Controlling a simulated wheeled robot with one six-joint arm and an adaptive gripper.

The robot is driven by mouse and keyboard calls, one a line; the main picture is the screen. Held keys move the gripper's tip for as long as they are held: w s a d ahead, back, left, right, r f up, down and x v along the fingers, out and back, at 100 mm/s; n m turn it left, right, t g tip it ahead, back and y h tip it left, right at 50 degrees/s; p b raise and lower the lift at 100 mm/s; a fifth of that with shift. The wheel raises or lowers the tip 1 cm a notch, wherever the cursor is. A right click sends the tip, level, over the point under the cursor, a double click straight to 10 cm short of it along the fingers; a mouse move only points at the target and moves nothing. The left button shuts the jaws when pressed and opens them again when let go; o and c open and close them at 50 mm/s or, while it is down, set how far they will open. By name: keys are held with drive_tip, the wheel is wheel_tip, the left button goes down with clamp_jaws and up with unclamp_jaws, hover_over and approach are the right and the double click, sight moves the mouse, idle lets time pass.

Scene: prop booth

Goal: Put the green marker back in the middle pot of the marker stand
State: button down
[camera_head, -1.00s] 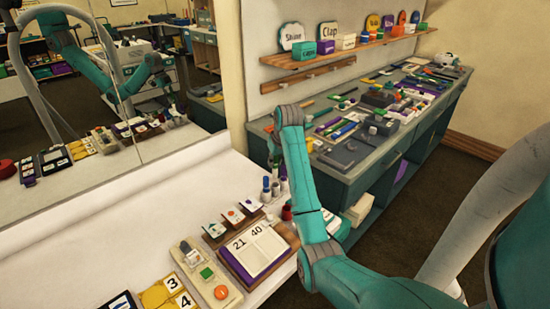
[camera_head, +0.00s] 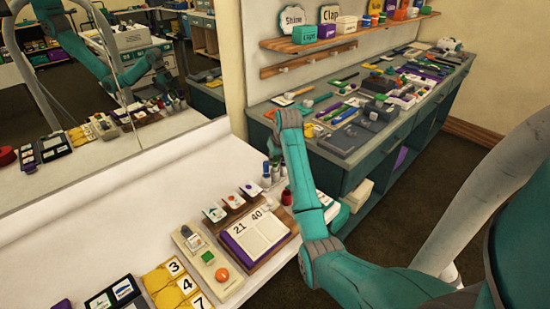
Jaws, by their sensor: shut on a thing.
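A cluster of small upright bottle-like or marker-like things, with blue (camera_head: 266,168) and red (camera_head: 287,196) parts, stands at the far right end of the white counter (camera_head: 110,215). I cannot make out the marker stand's pots or a green marker there. My teal arm rises from the lower right, and its wrist is just above and right of this cluster. The arm hides part of the area behind it. My gripper's jaws are hidden behind the wrist, and what they hold does not show.
On the counter are a number board (camera_head: 255,236), a beige button panel (camera_head: 207,262), yellow number cards (camera_head: 174,283) and small picture cards (camera_head: 233,200). A mirror (camera_head: 75,80) stands behind. A cluttered teal workbench (camera_head: 345,165) and a wooden shelf (camera_head: 310,46) are beyond.

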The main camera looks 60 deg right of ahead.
idle(0.3)
drive_tip(key=c, duration=1)
unclamp_jaws()
drive_tip(key=v, duration=0.7)
drive_tip(key=shift+r, duration=0.3)
drive_tip(key=shift+a, duration=0.1)
